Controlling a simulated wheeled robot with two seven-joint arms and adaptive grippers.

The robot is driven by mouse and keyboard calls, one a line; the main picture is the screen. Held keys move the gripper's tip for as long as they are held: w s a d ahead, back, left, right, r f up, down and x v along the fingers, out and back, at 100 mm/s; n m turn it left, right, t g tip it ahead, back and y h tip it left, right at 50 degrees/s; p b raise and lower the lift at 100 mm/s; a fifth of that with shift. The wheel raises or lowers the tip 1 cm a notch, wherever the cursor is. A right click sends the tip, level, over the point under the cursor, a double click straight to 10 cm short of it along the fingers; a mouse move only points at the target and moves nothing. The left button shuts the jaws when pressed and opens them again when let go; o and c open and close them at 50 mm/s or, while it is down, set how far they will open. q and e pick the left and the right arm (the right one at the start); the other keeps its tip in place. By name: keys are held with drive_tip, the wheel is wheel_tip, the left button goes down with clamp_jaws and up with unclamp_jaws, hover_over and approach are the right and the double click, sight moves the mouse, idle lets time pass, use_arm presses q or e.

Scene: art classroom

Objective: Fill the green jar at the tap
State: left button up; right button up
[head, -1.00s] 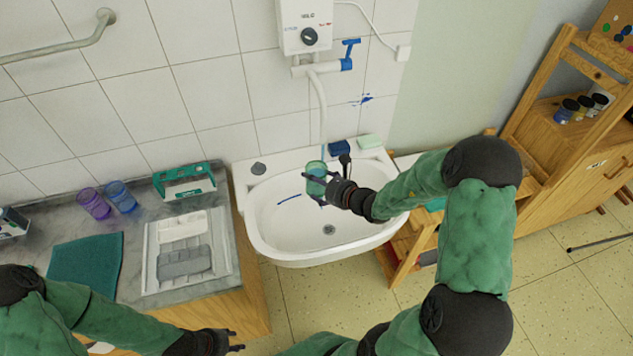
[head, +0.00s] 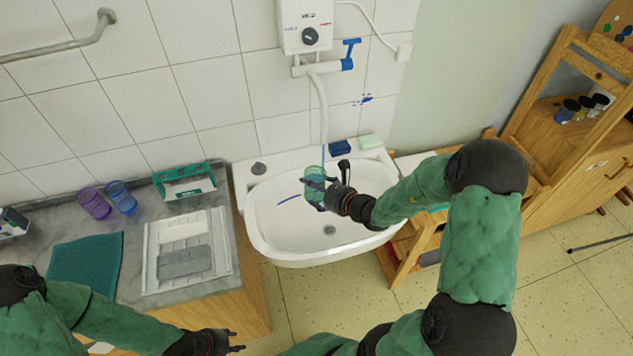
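The green jar (head: 312,175) is a translucent cup over the white sink (head: 262,225). My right gripper (head: 317,194) is shut around its side and holds it above the basin. The tap (head: 320,100) is a white spout hanging from a white wall heater, with a blue handle (head: 349,52) at its right. A thin bluish stream (head: 323,153) drops from the spout to the jar's mouth. The water level inside is too small to tell. My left gripper (head: 236,341) is open and empty at the bottom, in front of the counter.
On the left counter (head: 135,262) are a purple cup (head: 94,203), a blue cup (head: 121,197), a teal cloth (head: 86,265), a white tray (head: 150,250) and a green-and-white box (head: 185,182). A dark blue sponge (head: 340,148) and pale soap (head: 370,141) lie on the sink's back rim.

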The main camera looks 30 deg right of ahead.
drive_tip(key=shift+s+a, duration=1.7)
